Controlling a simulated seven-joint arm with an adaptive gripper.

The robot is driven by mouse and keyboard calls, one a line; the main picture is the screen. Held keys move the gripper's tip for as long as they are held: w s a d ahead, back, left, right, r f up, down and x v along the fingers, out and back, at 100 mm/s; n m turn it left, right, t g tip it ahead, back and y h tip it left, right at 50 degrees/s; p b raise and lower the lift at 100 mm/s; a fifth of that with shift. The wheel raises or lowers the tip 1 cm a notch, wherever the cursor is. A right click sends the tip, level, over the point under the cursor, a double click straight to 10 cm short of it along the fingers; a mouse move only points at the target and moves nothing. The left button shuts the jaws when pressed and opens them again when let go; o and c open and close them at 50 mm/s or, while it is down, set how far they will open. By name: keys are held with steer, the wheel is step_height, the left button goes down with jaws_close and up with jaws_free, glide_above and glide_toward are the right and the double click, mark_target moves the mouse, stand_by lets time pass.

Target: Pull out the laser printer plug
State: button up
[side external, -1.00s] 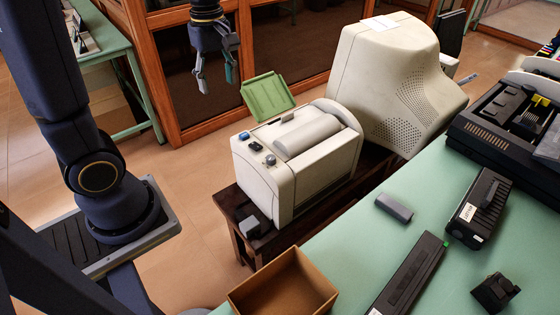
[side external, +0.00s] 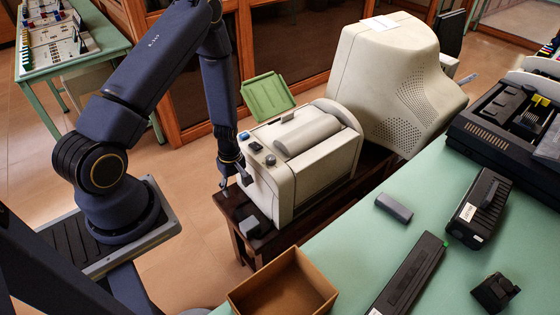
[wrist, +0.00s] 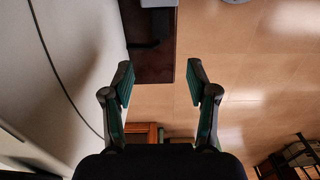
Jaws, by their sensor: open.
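The cream printer (side external: 300,160) stands on a dark wooden bench (side external: 232,208) in the side view; its pale side wall (wrist: 70,40) fills the left of the wrist view. A thin black cable (wrist: 62,75) runs along that wall. A small grey block (side external: 253,227) sits on the bench by the printer's near corner. In the wrist view a black piece (wrist: 158,26) juts from the grey block (wrist: 158,3); it may be the plug, but I cannot tell. My gripper (side external: 235,182) is beside the printer's left side, open and empty; its fingers (wrist: 160,72) point toward the bench.
A large cream monitor (side external: 385,85) stands behind the printer. A green table (side external: 350,240) at the front right carries an open cardboard box (side external: 283,290) and several dark parts. Open floor (side external: 180,225) lies left of the bench.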

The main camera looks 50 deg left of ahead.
mark_target(240, 213)
step_height(240, 213, down, 16)
steer(key=shift+r, duration=0.25)
steer(key=shift+c, duration=0.4)
jaws_close()
